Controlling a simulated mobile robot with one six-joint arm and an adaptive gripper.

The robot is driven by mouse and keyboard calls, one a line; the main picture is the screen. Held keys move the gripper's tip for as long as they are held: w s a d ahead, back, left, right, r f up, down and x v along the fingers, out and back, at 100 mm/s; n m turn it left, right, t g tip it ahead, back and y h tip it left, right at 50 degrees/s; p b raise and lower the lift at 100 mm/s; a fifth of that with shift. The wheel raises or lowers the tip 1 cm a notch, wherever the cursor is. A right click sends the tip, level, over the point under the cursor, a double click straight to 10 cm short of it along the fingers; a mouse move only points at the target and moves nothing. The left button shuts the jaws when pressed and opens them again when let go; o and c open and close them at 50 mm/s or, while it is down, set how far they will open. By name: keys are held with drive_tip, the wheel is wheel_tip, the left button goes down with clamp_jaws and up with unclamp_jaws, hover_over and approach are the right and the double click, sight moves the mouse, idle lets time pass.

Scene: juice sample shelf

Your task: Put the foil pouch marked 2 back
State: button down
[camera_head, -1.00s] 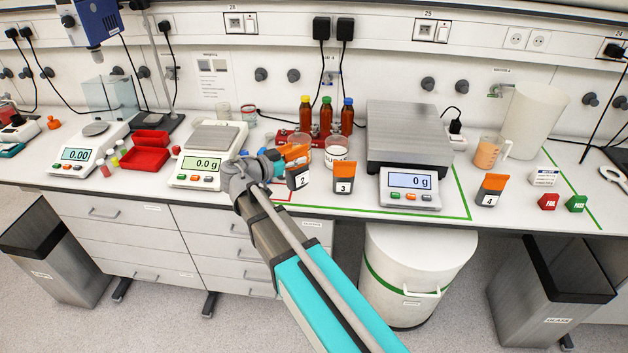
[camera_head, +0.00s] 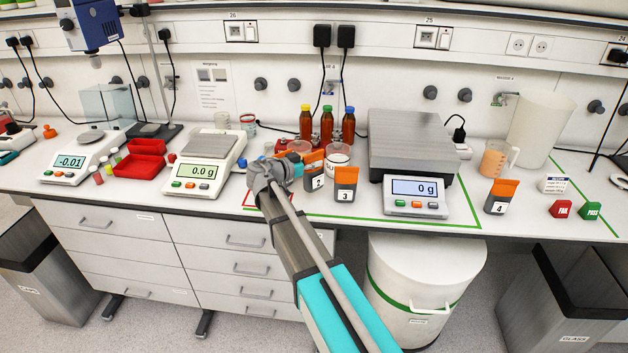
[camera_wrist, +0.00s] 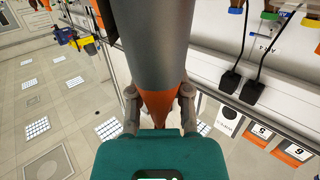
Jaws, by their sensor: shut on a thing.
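The foil pouch marked 2 (camera_head: 318,182) is dark grey with an orange top and a white label. My gripper (camera_head: 298,169) is shut on its orange part, coming from the left. In the wrist view the pouch (camera_wrist: 160,50) lies between both fingers (camera_wrist: 160,104), its grey body filling the upper middle. In the head view it looks about upright, just left of the pouch marked 3 (camera_head: 345,183). Whether its base touches the bench is unclear. The pouch marked 4 (camera_head: 500,197) stands farther right, beyond the large scale (camera_head: 415,190).
Glass beakers (camera_head: 338,155) and brown bottles with coloured caps (camera_head: 327,128) stand close behind the pouch. A small balance (camera_head: 205,170) is to the left. Green and red lines mark the bench. A measuring jug (camera_head: 494,158) and red and green blocks (camera_head: 561,209) are right.

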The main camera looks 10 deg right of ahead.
sight(315, 173)
drive_tip(key=shift+w+d+f, duration=0.25)
drive_tip(key=shift+w+f, duration=0.15)
drive_tip(key=shift+f, duration=0.15)
drive_tip(key=shift+f+b, duration=0.1)
drive_tip(key=shift+b, duration=0.3)
drive_tip(key=shift+w+d+f+b, duration=0.25)
drive_tip(key=shift+w+f+b, duration=0.1)
drive_tip(key=shift+f+b, duration=1.55)
drive_tip(key=shift+f, duration=0.05)
drive_tip(key=shift+f, duration=0.1)
drive_tip(key=c, duration=0.6)
unclamp_jaws()
drive_tip(key=shift+o, duration=0.2)
drive_tip(key=shift+s+a+r, duration=0.1)
drive_tip(key=shift+r, duration=0.1)
